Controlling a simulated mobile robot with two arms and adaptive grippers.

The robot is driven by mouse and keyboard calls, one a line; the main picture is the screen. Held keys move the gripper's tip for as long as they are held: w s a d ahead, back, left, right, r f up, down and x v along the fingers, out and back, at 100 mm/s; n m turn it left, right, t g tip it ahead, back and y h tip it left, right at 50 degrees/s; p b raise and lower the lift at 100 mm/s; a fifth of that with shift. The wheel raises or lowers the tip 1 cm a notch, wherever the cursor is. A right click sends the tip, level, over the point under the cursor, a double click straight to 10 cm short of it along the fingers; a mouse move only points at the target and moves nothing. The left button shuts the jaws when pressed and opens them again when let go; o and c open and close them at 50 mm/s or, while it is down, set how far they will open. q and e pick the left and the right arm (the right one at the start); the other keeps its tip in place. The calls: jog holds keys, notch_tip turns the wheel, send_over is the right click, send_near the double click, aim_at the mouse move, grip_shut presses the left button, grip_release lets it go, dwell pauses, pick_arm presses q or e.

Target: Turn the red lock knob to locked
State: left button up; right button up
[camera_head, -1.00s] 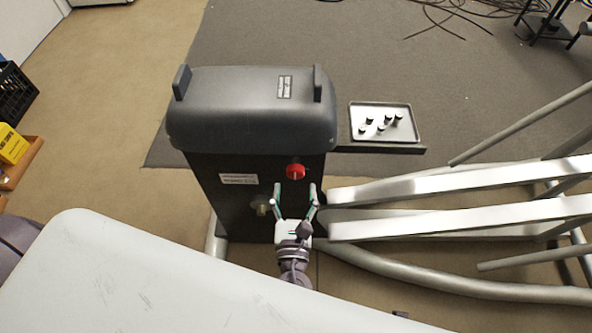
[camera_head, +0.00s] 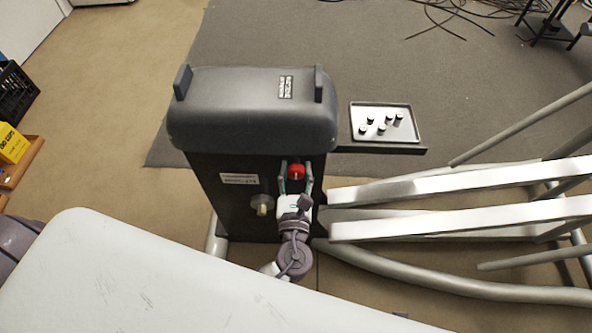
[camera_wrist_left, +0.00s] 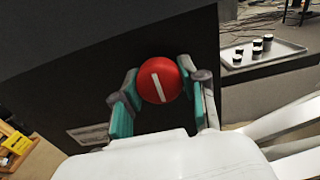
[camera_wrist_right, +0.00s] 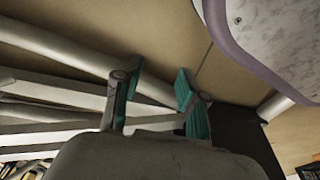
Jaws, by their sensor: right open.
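The red lock knob (camera_head: 296,171) is on the front of the dark machine housing, under its rounded top. In the left wrist view the knob (camera_wrist_left: 160,80) shows a white bar, nearly upright, with its top leaning left. My left gripper (camera_head: 296,174) has one finger on each side of the knob; its fingers also flank it in the left wrist view (camera_wrist_left: 162,93). I cannot tell whether the pads touch the knob. My right gripper (camera_wrist_right: 157,88) is open and empty in the right wrist view, away from the knob.
A pale knob (camera_head: 262,205) sticks out lower left of the red one, below a white label (camera_head: 239,179). Silver rails (camera_head: 450,185) run off to the right. A tray (camera_head: 406,134) with several small dark pieces lies behind them. A white panel (camera_head: 130,280) fills the front left.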

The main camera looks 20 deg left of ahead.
pick_arm(q)
jog(key=shift+c, duration=1)
